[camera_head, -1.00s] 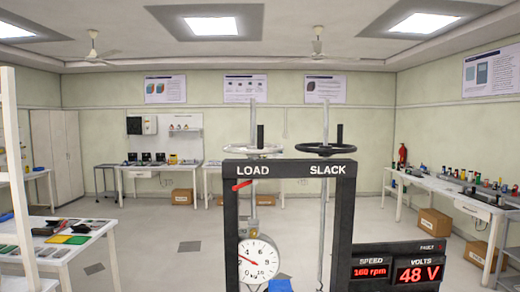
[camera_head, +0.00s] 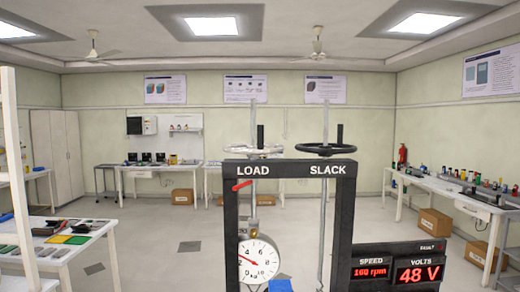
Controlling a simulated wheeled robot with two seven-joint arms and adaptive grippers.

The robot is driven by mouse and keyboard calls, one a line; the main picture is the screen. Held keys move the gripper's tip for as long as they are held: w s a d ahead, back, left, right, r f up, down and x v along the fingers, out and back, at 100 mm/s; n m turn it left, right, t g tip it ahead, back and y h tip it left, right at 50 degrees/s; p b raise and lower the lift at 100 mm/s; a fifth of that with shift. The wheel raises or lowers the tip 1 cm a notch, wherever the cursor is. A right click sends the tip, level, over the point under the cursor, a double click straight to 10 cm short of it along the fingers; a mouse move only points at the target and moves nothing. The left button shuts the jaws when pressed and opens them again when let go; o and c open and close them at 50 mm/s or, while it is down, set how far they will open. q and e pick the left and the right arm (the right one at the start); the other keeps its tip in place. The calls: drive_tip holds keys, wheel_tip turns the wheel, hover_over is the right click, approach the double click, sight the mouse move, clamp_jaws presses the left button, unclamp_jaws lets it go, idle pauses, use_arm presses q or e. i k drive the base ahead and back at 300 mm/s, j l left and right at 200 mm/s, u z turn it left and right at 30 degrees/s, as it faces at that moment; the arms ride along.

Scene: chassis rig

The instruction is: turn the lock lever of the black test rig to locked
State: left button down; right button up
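The black test rig (camera_head: 346,215) stands in the lower middle of the head view, with a top bar marked LOAD and SLACK. A small red lever (camera_head: 242,185) sits on the left post just under the word LOAD, lying slightly tilted with its right end higher. I cannot tell from its looks whether it is the lock lever or how it is set. A white dial (camera_head: 258,259) with a red needle hangs inside the frame. Two handwheels stand on top, a white one (camera_head: 253,149) at left and a black one (camera_head: 326,148) at right. Neither of my grippers is in view.
A display box (camera_head: 397,265) at the rig's right reads 160 rpm and 48 V. A blue thing (camera_head: 280,286) shows at the bottom edge. A white table (camera_head: 62,262) with parts stands at left, and a bench (camera_head: 450,195) runs along the right wall.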

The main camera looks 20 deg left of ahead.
sight(251, 181)
drive_tip(key=u, duration=0.85)
